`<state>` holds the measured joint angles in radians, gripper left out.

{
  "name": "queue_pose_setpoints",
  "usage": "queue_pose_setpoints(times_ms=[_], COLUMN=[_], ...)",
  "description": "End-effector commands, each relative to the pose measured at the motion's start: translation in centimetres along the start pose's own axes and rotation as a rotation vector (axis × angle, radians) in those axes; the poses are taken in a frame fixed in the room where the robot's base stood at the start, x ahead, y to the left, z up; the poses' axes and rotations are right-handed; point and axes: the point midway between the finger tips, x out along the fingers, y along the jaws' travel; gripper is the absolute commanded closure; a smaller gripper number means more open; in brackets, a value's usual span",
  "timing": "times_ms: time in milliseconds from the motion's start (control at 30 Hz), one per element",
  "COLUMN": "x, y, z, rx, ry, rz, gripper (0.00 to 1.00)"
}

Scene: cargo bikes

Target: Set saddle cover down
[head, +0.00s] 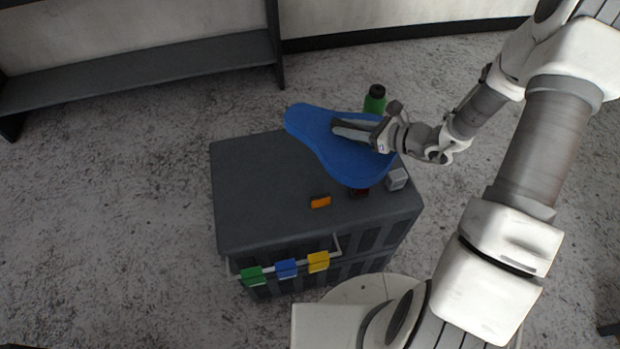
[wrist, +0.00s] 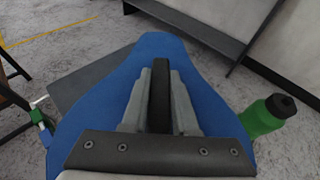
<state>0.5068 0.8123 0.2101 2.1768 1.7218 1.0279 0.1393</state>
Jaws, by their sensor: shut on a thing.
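The saddle cover (head: 330,145) is blue and saddle-shaped. In the head view it is over the back right part of a dark grey box (head: 255,190), with its narrow end toward the back left. My gripper (head: 340,130) is shut on the saddle cover from the right side. In the wrist view the saddle cover (wrist: 105,95) spreads out beneath and around my gripper (wrist: 160,80). I cannot tell whether its underside touches the box top.
A green bottle (head: 375,100) with a black cap stands behind the cover. A grey cube (head: 396,179), a dark red item (head: 358,192) and an orange block (head: 320,201) sit on the box. Green, blue and yellow tags hang at its front rail. The box top's left side is clear.

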Motion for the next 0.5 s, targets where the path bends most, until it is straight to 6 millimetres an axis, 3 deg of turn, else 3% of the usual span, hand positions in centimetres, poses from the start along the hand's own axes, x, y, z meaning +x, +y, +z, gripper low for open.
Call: queue_pose_setpoints(times_ms=[33, 200, 500], x=[1.6, 5.3, 9.3], y=[0.4, 1.5, 3.2], z=[-1.3, -2.1, -2.5], rx=[-0.007, -0.011, -0.013], ry=[-0.007, -0.024, -0.044], rz=[0.008, 0.026, 0.05], gripper=[1.0, 1.0, 1.0])
